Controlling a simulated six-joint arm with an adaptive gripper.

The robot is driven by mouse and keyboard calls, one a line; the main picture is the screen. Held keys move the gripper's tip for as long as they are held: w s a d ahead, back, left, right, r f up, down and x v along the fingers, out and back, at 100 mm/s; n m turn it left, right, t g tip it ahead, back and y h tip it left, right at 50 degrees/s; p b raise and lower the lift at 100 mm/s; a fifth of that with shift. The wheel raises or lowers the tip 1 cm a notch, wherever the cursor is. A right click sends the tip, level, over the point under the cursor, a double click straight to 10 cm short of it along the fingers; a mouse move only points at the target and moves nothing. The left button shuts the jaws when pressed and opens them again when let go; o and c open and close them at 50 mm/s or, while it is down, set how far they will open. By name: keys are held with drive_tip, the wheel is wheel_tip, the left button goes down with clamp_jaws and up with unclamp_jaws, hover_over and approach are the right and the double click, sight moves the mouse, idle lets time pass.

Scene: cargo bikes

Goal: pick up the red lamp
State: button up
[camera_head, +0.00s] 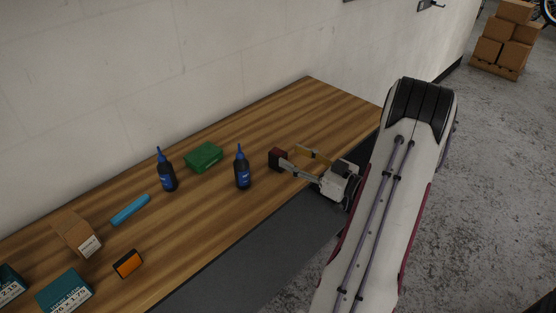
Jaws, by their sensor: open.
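The red lamp (277,157) looks like a small dark red block with a blackish side, on the wooden bench. My gripper (290,158) reaches in from the right, low over the bench, with its two fingers spread apart. The lamp is at the tip of the nearer finger, which covers part of it. I cannot tell whether the finger touches the lamp or whether the lamp is partly between the fingers. The farther finger ends to the right of the lamp.
A blue-capped bottle (242,168) stands close left of the lamp, with another bottle (166,172) and a green box (204,156) farther left. A blue cylinder (130,210), an orange-black box (127,264) and cartons (76,234) lie beyond. The bench's far right end is clear.

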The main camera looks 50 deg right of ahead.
sight(285, 156)
drive_tip(key=shift+w+a, duration=0.1)
drive_tip(key=shift+w, duration=0.35)
drive_tip(key=shift+w, duration=0.15)
drive_tip(key=shift+w+a+f, duration=0.1)
drive_tip(key=shift+w+f, duration=0.1)
drive_tip(key=shift+w, duration=0.4)
drive_tip(key=shift+w+a+f, duration=0.1)
drive_tip(key=shift+w+f, duration=0.05)
drive_tip(key=shift+w, duration=0.4)
drive_tip(key=shift+w+a+f, duration=0.1)
drive_tip(key=shift+w+f, duration=0.1)
drive_tip(key=shift+w, duration=1.1)
drive_tip(key=c, duration=1.2)
